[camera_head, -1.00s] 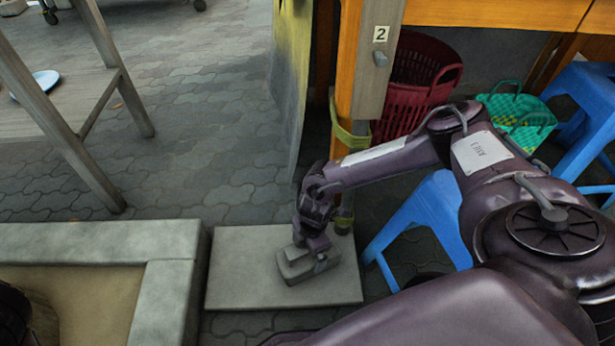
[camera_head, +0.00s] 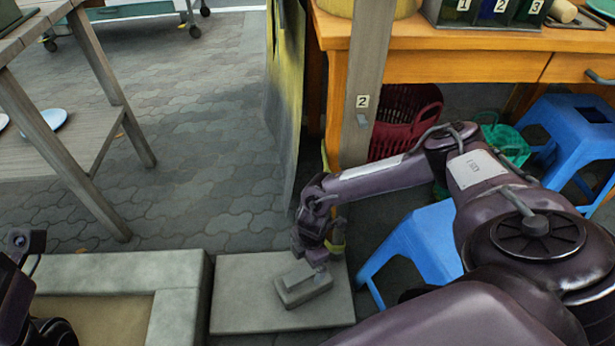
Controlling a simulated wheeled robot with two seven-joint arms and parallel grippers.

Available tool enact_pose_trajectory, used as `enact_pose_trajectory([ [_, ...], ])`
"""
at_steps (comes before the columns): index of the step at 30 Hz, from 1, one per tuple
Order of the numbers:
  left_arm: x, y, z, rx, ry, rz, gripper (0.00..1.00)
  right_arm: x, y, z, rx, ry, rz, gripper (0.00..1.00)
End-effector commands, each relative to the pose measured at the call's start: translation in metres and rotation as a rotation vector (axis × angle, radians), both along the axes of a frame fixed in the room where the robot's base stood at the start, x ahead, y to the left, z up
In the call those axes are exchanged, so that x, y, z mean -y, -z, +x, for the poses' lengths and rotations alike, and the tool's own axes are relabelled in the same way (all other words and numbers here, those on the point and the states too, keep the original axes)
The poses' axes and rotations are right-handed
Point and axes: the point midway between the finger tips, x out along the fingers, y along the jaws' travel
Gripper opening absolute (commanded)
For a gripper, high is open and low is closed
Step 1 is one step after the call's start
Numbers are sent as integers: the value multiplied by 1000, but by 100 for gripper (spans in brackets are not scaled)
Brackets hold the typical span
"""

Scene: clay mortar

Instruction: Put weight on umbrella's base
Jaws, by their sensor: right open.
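The weight (camera_head: 302,287), a small grey block with a handle on top, lies flat on the umbrella's base (camera_head: 238,297), a square grey slab on the paving. My right gripper (camera_head: 318,262) is open just above the weight's far right part. I cannot tell whether its fingertips still touch the handle. The umbrella's pole (camera_head: 372,70) rises behind the gripper, with a yellow-green strap low down; my arm hides part of it. A dark part of my left arm shows at the bottom left edge, but its fingers cannot be made out.
A blue stool (camera_head: 425,245) stands right of the base, under my right arm. A stone-edged planter (camera_head: 180,275) adjoins the base on the left. An orange workbench (camera_head: 470,55) stands behind, with a red basket (camera_head: 405,115) under it. The paving at centre left is clear.

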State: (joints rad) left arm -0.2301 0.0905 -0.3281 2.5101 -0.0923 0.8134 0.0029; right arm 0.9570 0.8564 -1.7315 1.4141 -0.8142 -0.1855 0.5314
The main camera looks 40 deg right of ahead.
Motion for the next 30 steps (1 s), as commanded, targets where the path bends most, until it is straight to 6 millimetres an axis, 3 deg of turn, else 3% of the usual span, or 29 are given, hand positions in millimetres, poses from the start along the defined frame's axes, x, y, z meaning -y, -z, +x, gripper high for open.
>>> enact_pose_trajectory([
  [1,0,-9,1,-16,1,0,36,1,-14,-1,-1,0,-1,100],
  [7,-1,-14,2,-41,2,-1,36,3,-27,-1,-1,0,0,100],
  [27,-1,-14,2,-47,3,-3,36,3,-28,0,0,-1,0,100],
  [30,-1,-13,2,-47,2,-3,36,-6,-27,-1,7,-9,11,100],
])
